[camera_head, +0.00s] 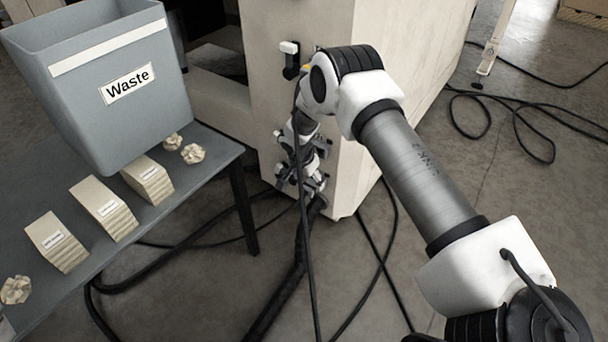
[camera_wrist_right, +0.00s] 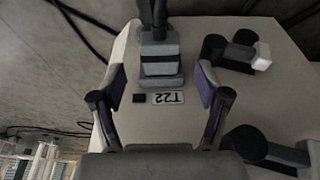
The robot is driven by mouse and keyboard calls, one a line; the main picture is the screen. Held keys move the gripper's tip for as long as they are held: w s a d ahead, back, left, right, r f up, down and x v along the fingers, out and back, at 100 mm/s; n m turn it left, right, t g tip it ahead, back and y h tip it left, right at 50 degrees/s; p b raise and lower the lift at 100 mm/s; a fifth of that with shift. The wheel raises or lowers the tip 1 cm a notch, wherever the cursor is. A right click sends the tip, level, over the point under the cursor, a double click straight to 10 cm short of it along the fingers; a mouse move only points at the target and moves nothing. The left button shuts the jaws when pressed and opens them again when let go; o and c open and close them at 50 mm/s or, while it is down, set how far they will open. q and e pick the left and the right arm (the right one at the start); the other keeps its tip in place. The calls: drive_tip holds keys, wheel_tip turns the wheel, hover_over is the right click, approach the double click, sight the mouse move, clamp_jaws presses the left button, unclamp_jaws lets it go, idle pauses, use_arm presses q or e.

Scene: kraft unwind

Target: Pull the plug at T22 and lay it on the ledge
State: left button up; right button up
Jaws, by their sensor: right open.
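My right gripper (camera_head: 300,180) is low at the front face of the pale cabinet in the head view, small and partly hidden by my own arm. In the right wrist view the right gripper (camera_wrist_right: 160,75) is open, one finger on each side of a grey stepped plug (camera_wrist_right: 161,62). The plug sits at the cabinet face with a black cable at its top in the picture. The upside-down T22 label (camera_wrist_right: 168,98) is just below it. Gaps show between fingers and plug. I cannot make out the ledge for certain. My left gripper is not in view.
A black lever with a white end (camera_wrist_right: 240,52) is right of the plug in the right wrist view. A grey Waste bin (camera_head: 110,85) and cardboard stacks (camera_head: 105,208) stand on the table (camera_head: 150,232) at left. Black cables (camera_head: 300,245) run across the floor.

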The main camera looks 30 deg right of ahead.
sight(309, 186)
drive_tip(key=b+x, duration=0.1)
drive_tip(key=x, duration=0.2)
drive_tip(key=shift+f, duration=0.25)
clamp_jaws()
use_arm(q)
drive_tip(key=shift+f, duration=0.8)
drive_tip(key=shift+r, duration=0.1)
use_arm(e)
drive_tip(key=shift+a+r, duration=0.1)
drive_tip(key=shift+s+a+p, duration=0.25)
drive_tip(key=shift+a+p, duration=0.25)
drive_tip(key=shift+a, duration=0.05)
drive_tip(key=shift+s+a+p, duration=0.2)
drive_tip(key=shift+a+p, duration=0.3)
drive_tip(key=shift+a, duration=0.1)
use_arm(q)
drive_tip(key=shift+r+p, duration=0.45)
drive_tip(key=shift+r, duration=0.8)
use_arm(e)
drive_tip(key=shift+s+a, duration=0.25)
drive_tip(key=shift+a, duration=0.3)
drive_tip(key=shift+s+a, duration=0.2)
drive_tip(key=shift+a, duration=0.35)
